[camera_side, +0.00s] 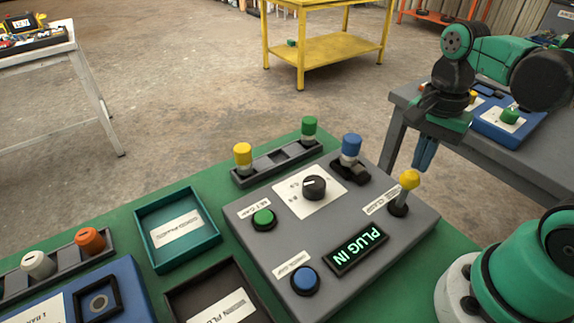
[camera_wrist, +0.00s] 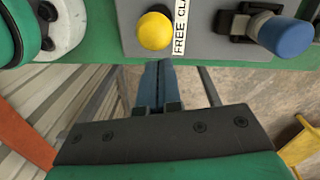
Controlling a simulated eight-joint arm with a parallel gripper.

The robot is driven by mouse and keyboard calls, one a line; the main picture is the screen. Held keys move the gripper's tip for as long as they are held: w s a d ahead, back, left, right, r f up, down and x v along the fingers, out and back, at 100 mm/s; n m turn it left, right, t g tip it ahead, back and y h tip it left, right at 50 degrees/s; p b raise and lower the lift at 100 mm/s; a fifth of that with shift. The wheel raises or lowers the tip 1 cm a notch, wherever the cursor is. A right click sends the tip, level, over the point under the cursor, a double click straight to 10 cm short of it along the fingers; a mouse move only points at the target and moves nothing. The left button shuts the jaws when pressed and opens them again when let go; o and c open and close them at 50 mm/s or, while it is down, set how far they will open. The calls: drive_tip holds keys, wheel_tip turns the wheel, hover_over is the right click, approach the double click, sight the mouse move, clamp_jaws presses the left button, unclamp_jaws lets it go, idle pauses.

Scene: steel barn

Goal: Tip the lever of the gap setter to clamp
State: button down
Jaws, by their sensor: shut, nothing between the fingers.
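The gap setter (camera_side: 330,258) is a grey box with a green-lit display (camera_side: 358,250) reading "PLUG IN". Its lever has a yellow ball knob (camera_side: 409,179) on a short stem at the box's right side, leaning slightly right in the side view. The knob also shows in the wrist view (camera_wrist: 155,31), beside a label (camera_wrist: 181,28) reading "FREE CLA…", the rest cut off. My gripper (camera_side: 422,166) is shut and empty, pointing down just past the lever, apart from the knob. Its blue fingers show in the wrist view (camera_wrist: 157,66), near the box's edge.
The box bears a blue-capped piece (camera_side: 351,146) in a dark holder, a black dial (camera_side: 313,187), a green button (camera_side: 264,219) and a blue button (camera_side: 305,279). A teal tray (camera_side: 214,239) and a rack (camera_side: 275,166) with yellow and green caps stand nearby.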

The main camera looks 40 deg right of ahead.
sight(407, 173)
drive_tip(key=shift+a+r+h, duration=0.15)
drive_tip(key=shift+a+h, duration=0.45)
drive_tip(key=shift+a, duration=1.3)
